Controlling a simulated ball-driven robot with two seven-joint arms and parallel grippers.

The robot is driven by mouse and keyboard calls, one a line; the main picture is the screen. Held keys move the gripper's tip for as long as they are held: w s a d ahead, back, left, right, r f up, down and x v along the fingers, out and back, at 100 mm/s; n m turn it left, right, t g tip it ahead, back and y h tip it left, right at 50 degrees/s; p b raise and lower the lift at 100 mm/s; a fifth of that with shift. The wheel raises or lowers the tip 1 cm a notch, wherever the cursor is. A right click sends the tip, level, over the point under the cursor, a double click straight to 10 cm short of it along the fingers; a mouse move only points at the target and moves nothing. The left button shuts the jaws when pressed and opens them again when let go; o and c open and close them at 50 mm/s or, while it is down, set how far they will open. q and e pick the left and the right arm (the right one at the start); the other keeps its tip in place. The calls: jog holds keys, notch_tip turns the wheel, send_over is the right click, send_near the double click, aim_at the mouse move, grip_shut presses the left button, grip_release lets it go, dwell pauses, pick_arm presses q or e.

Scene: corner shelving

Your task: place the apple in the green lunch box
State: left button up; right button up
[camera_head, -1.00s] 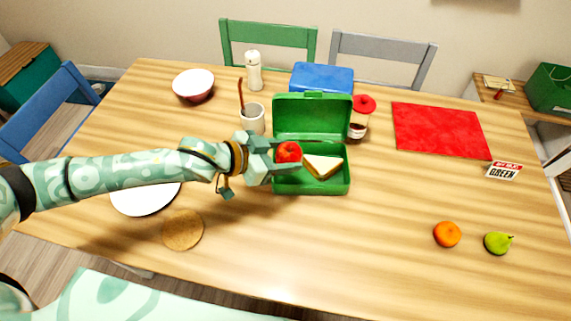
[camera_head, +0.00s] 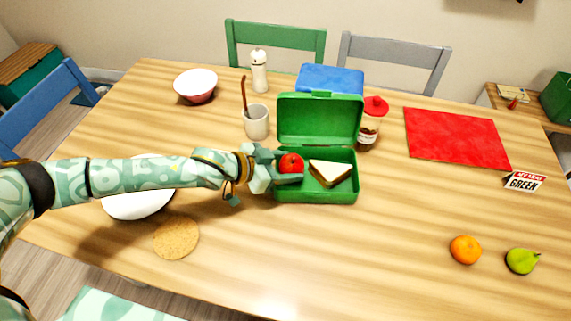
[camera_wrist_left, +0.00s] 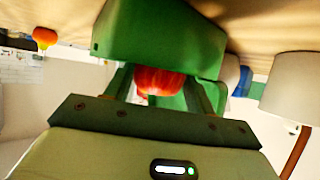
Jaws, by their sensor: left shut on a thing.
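The red apple (camera_head: 291,163) is between the fingers of my left gripper (camera_head: 288,168), which is shut on it. It also shows between the fingers in the left wrist view (camera_wrist_left: 160,81). The green lunch box (camera_head: 317,197) stands open on the table with its lid raised at the back. My gripper reaches in over the box's left side, and the apple is at the left part of the box. I cannot tell whether the apple touches the box floor. A sandwich (camera_head: 331,172) lies in the right part of the box. My right gripper is not in view.
A grey cup (camera_head: 257,123) with a brown utensil stands behind my gripper. A jar with a red lid (camera_head: 369,125) and a blue box (camera_head: 331,79) stand behind the lunch box. The table's front middle is clear.

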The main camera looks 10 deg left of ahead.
aim_at(282, 165)
pick_arm(q)
jog(key=shift+f, duration=0.55)
jog(key=o, duration=1)
jog(key=shift+s, duration=0.15)
jog(key=shift+f, duration=0.15)
jog(key=a+r, duration=0.1)
jog(key=s+r+p, duration=0.1)
jog(key=a+r, duration=0.1)
jog(key=shift+s+a+r+p, duration=0.2)
jog(key=shift+s+a+p, duration=0.05)
jog(key=shift+a+p, duration=0.1)
jog(key=p+v, duration=0.2)
jog(key=v, duration=0.6)
jog(key=shift+s, duration=0.25)
